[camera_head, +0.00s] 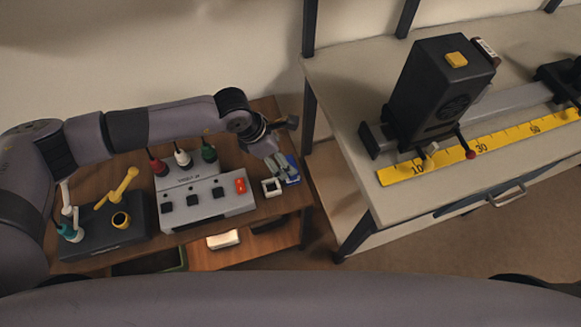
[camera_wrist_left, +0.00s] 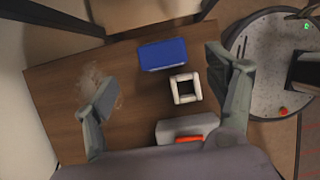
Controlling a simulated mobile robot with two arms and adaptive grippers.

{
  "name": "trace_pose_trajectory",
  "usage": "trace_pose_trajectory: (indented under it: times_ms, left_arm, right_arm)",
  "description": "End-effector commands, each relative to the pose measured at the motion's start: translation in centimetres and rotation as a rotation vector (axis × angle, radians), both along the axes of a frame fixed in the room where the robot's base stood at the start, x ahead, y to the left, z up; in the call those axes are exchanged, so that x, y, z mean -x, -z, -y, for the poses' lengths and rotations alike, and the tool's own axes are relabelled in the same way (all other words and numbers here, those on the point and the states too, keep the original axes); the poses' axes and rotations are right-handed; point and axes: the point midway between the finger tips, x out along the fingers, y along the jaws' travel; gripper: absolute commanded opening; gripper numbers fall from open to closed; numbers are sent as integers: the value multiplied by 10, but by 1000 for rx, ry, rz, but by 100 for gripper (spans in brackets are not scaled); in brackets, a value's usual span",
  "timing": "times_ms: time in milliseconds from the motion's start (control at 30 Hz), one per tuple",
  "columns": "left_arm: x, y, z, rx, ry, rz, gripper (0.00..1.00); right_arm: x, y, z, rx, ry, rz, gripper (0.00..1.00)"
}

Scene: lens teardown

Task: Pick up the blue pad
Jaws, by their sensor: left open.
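The blue pad (camera_wrist_left: 163,54) is a small blue block lying on the wooden shelf top, near its edge. In the head view it shows partly behind my left gripper's fingers (camera_head: 292,170). My left gripper (camera_wrist_left: 162,78) is open and empty. Its fingers are spread to either side of the blue pad in the wrist view, with the pad nearer the right finger's side. In the head view the left gripper (camera_head: 279,166) is over or beside the pad; the exact height gap cannot be told. My right gripper is not in view.
A white square frame (camera_wrist_left: 185,88) lies close beside the pad. A grey control box (camera_head: 208,203) with a red switch and coloured plugs stands left of it. A black box (camera_head: 100,233) with yellow parts is further left. A separate bench (camera_head: 345,90) with a yellow ruler stands right.

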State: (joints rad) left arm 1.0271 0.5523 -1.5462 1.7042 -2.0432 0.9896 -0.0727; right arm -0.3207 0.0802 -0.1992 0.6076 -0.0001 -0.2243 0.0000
Motion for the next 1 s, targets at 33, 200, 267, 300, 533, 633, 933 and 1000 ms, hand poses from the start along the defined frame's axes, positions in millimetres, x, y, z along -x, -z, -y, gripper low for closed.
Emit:
trace_pose_trajectory:
  times_ms: [33,200,267,300,533,633,933,1000]
  left_arm:
    - [0,7,4,0,0,-3,78]
    - [-2,21,9,1,-1,-1,78]
    - [-2,24,10,2,0,-2,78]
    - [-2,27,11,1,0,-2,78]
    - [-4,58,22,1,0,-2,78]
    - [-6,68,25,1,-1,-2,78]
    - [-7,72,26,1,0,-1,78]
    - [-7,72,26,1,-1,-1,73]
  right_arm:
    - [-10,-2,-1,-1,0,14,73]
    - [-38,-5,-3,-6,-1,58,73]
    - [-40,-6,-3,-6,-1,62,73]
    - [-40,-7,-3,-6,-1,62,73]
    - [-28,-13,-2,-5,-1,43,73]
    - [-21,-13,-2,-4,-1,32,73]
    - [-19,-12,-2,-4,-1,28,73]
    - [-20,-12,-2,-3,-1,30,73]
